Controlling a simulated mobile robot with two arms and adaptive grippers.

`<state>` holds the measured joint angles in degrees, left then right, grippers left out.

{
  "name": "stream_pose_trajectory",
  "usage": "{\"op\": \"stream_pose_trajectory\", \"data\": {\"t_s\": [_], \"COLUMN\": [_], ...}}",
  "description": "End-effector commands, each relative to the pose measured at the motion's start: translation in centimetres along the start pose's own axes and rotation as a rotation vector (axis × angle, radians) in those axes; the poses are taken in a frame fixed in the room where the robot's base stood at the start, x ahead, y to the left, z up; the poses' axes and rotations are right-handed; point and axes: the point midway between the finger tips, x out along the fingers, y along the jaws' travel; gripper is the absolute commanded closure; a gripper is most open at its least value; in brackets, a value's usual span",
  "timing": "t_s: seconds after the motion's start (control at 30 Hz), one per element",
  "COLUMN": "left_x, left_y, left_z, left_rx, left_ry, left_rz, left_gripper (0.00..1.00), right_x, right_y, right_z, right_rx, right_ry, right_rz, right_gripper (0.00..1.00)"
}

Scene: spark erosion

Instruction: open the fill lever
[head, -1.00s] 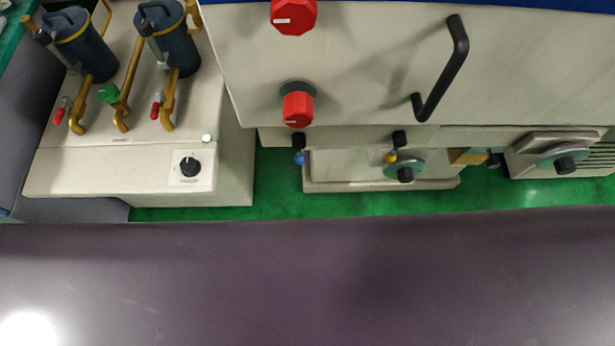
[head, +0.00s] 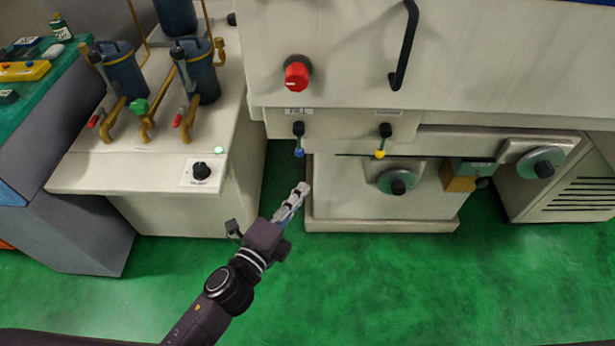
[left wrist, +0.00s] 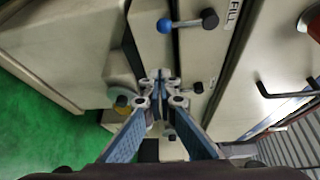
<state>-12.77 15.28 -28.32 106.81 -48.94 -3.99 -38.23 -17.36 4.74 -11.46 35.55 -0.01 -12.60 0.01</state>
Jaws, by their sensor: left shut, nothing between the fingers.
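The fill lever (head: 298,136) hangs under a label on the pale machine front. It has a black pivot and a blue tip and points down. In the left wrist view its blue knob (left wrist: 165,25) and black pivot sit near the top, beside the FILL label (left wrist: 232,15). My left gripper (head: 303,189) is shut and empty. It is below the blue tip and apart from it in the head view. In the left wrist view its fingertips (left wrist: 161,76) meet below the blue knob in the picture. My right gripper is not in view.
A similar lever with a yellow tip (head: 380,153) hangs to the right. A red knob (head: 297,75) and a black handle (head: 404,45) are above. A round dial (head: 398,182) is on the lower box. A pump cabinet (head: 110,172) stands left. The green floor (head: 400,285) is clear.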

Motion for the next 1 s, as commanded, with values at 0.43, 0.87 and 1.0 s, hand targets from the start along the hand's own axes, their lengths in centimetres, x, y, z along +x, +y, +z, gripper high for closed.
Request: {"op": "stream_pose_trajectory", "data": {"t_s": [0.43,0.87,1.0], "left_x": [0.1,6.6,9.3], "left_y": [-1.0,-1.4,-1.3], "left_z": [-0.2,-0.2,-0.2], "left_rx": [0.022,0.021,0.02], "left_ry": [0.006,0.006,0.005], "left_rz": [-0.02,-0.022,-0.021], "left_gripper": [1.0,1.0,1.0], "right_x": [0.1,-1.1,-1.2], "right_y": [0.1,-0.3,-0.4], "right_z": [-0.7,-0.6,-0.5], "right_rx": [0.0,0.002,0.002], "right_ry": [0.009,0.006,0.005], "right_rz": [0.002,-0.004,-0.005], "right_gripper": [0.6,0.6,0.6]}}
